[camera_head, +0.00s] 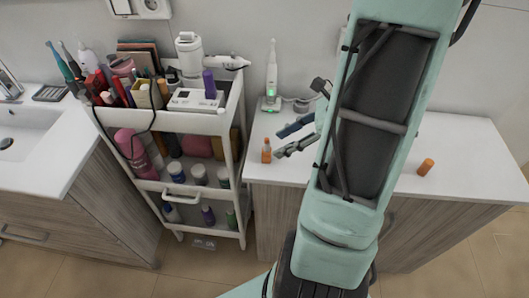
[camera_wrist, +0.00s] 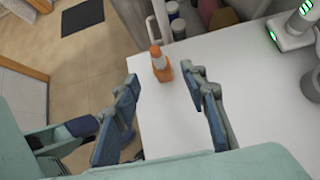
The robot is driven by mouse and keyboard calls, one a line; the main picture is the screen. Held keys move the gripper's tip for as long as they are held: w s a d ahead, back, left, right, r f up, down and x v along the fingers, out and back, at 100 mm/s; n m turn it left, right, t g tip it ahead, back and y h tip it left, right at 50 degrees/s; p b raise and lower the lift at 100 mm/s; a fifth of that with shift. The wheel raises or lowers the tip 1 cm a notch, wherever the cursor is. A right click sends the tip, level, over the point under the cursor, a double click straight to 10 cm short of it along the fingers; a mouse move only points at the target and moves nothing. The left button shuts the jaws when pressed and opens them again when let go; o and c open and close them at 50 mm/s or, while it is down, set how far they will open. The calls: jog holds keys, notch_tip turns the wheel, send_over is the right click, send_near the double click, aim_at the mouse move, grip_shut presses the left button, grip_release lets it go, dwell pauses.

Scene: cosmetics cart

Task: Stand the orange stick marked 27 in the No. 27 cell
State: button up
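A small orange stick (camera_head: 266,151) with a pale band stands upright near the left end of the white counter. It also shows in the wrist view (camera_wrist: 161,71), between and just beyond my fingertips. My gripper (camera_head: 283,141) is open and empty, its two blue-grey fingers (camera_wrist: 160,84) apart, with a gap to the stick. A second orange piece (camera_head: 426,167) is on the counter at the right, beyond my arm. A white rack (camera_head: 187,106) on the cart's top holds an upright purple stick (camera_head: 209,83). No numbers are legible, so I cannot tell which cell is No. 27.
The white cart (camera_head: 228,123) stands left of the counter (camera_head: 460,145), its top crowded with cosmetics and a hanging dark cable. A white electric toothbrush (camera_head: 271,75) with a green light stands at the counter's back. My arm hides the counter's middle.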

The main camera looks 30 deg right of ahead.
aim_at(270, 150)
jog(key=x, duration=0.7)
jog(key=shift+d+f, duration=0.1)
jog(key=shift+f, duration=0.2)
jog(key=shift+c, duration=0.7)
grip_shut()
